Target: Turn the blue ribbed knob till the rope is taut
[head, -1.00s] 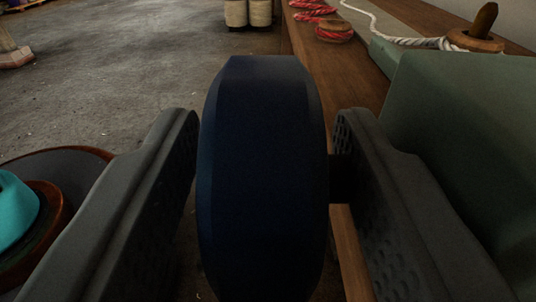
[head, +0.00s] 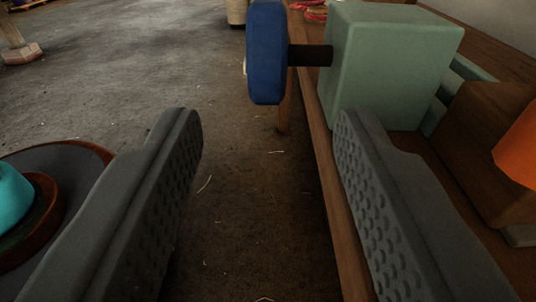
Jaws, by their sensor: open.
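The blue knob (head: 266,52) is a thick disc seen nearly edge-on, ahead of my gripper and near the top of the view. A dark shaft (head: 310,55) joins it to a pale green box (head: 390,65) on the wooden bench. My gripper (head: 268,130) is open and empty, its dimpled fingers wide apart, and the knob is beyond the fingertips, touching neither. The ribs on the knob cannot be made out. The white rope is not in view now.
A wooden bench (head: 345,250) runs along the right, with a brown wooden block (head: 475,150) and an orange object (head: 520,145) on it. A round reddish-brown piece with a teal top (head: 10,205) is at left.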

